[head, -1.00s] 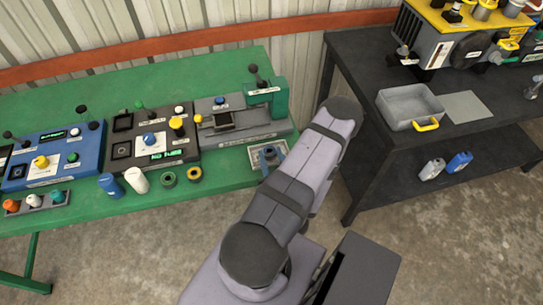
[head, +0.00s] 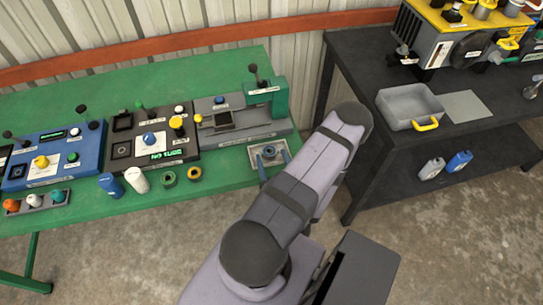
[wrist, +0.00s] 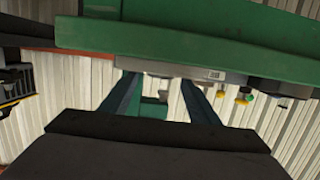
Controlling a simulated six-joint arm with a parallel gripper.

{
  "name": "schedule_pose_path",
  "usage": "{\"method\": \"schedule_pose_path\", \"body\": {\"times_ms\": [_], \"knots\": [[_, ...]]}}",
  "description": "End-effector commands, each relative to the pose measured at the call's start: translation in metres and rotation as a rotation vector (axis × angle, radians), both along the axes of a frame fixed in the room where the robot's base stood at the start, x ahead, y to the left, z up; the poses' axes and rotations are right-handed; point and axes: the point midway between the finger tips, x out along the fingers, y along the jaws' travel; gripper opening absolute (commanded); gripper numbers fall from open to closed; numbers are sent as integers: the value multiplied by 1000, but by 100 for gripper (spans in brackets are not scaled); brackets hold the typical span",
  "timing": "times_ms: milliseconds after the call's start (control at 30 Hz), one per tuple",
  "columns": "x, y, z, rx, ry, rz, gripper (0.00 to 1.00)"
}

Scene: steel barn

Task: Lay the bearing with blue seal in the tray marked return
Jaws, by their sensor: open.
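My gripper (head: 274,162) is open at the right front edge of the green table, its blue-grey fingers around or just in front of a small square grey tray (head: 257,153). A round grey piece (head: 268,151) shows in that tray; I cannot tell if it is a bearing or part of the tray. In the wrist view the open fingers (wrist: 160,98) hold nothing visible. A green ring (head: 168,177) and a yellow-and-black ring (head: 194,173) lie on the table to the left. No blue seal and no "return" mark can be made out.
Control panels (head: 150,135) and a green-and-grey machine (head: 240,120) stand behind. Blue and white bottles (head: 137,179) stand left of the rings. The dark table (head: 380,60) at right holds a grey bin (head: 408,104) with a yellow handle and a flat grey plate (head: 467,106).

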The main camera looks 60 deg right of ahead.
Motion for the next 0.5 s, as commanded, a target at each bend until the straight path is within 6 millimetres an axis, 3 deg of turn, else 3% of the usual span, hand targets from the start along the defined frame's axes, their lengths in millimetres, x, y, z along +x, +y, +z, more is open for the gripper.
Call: {"method": "schedule_pose_path", "body": {"times_ms": [500], "knots": [[-26, 26, 8, 0, -2, -2, 55]]}}
